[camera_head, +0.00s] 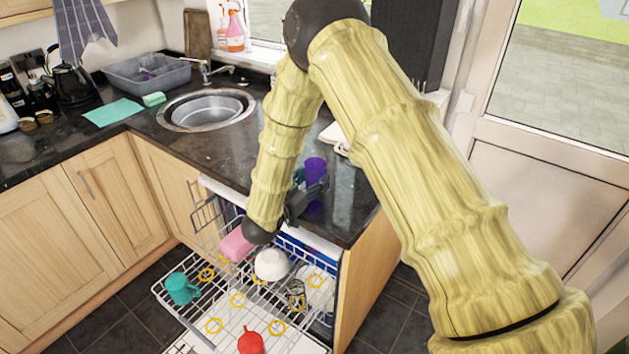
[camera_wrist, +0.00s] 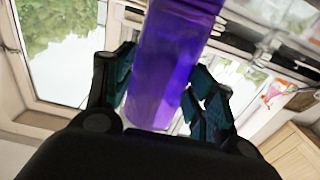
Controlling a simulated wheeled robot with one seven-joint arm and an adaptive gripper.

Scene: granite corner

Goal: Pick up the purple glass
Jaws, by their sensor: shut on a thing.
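The purple glass (camera_head: 315,172) shows in the head view at the right part of the dark countertop, partly hidden by my gripper. My gripper (camera_head: 312,192) is shut on it from the left side. In the wrist view the purple glass (camera_wrist: 168,65) stands between the two dark fingers of my gripper (camera_wrist: 160,95), which press on its sides. Its top runs out of that picture. Whether its base touches the counter cannot be told.
Below the counter an open dishwasher rack (camera_head: 200,295) holds a teal mug (camera_head: 181,289), a pink item (camera_head: 236,245), a white bowl (camera_head: 271,264), a clear glass (camera_head: 296,294) and a red item (camera_head: 250,342). The sink (camera_head: 207,108) and grey basin (camera_head: 150,75) lie left. A door (camera_head: 535,195) stands right.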

